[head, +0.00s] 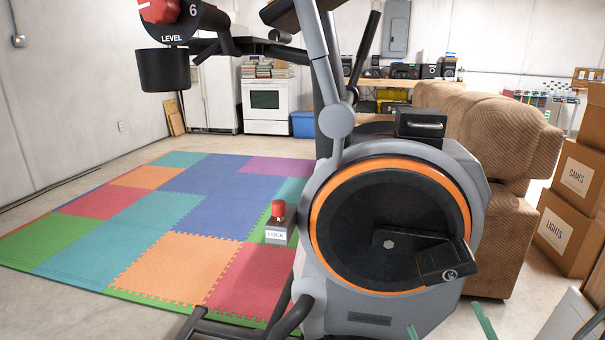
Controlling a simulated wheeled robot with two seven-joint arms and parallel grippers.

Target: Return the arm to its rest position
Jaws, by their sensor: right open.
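My right gripper (441,314) shows only as two thin green fingertips at the bottom edge, right of centre. The fingertips stand well apart, so it is open, with nothing seen between them. Its body and most of its arm are below the picture. The fingertips show in front of the lower right part of the grey exercise bike (350,285); I cannot tell how far they are from it. My left gripper and left arm are out of view.
The bike has an orange-ringed wheel (385,172), a pedal (447,264) and a red LOCK knob (278,210). A brown recliner (505,220) and cardboard boxes (565,235) stand at right. A coloured foam mat (165,225) leaves open floor at left.

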